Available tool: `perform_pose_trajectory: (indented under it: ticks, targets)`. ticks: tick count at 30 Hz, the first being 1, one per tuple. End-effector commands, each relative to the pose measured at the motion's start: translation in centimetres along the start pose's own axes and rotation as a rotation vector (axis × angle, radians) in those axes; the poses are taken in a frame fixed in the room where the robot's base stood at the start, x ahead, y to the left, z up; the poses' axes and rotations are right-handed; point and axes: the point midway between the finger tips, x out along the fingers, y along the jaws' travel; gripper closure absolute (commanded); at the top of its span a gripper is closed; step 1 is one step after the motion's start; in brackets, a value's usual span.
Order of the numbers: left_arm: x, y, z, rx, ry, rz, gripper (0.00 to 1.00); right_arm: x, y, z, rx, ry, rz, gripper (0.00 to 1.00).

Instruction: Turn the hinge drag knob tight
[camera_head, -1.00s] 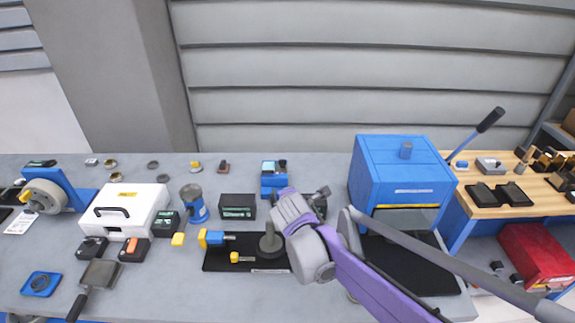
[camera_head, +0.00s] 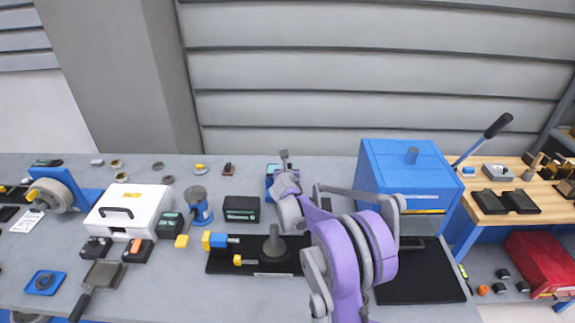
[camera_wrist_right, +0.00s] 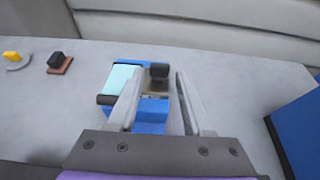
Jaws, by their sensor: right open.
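A small blue device (camera_wrist_right: 152,116) with a pale cyan top panel (camera_wrist_right: 120,80) stands on the grey bench in the right wrist view. A dark knob-like part (camera_wrist_right: 159,71), which I take for the hinge drag knob, sits at its far right corner. My right gripper (camera_wrist_right: 158,80) is open, its fingers reaching over the device with the dark part seen between their tips. I cannot tell whether they touch it. In the head view the right gripper (camera_head: 285,160) partly hides the blue device (camera_head: 270,182). My left gripper is not in view.
A large blue box (camera_head: 400,175) stands right of the device. A black mat (camera_head: 225,262) with a grey post and yellow-blue parts lies in front. The bench behind the device is clear.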

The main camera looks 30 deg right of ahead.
Motion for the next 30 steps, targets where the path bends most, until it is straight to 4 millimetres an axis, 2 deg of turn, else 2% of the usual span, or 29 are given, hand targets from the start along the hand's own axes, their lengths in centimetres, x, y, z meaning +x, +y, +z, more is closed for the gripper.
perform_pose_trajectory:
  ticks: [3, 7, 18, 20, 27, 30]
  targets:
    - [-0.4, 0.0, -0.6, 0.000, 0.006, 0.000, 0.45, 1.7, 0.0, 0.2, 0.002, -0.001, 0.000, 0.50]
    - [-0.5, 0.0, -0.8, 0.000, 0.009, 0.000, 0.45, 2.9, 0.1, 0.1, 0.001, -0.001, 0.000, 0.50]
    - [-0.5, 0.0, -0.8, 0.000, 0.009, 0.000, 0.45, 3.4, 0.0, -0.1, 0.002, 0.001, 0.000, 0.50]
    - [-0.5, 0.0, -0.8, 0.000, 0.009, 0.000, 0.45, 3.4, 0.0, -0.1, 0.002, 0.001, 0.000, 0.57]
    - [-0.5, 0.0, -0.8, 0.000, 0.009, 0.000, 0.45, 3.4, 0.0, 0.0, 0.002, 0.001, 0.000, 1.00]
    - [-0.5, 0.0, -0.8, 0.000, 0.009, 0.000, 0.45, 3.4, 0.0, 0.0, 0.002, 0.001, 0.000, 1.00]
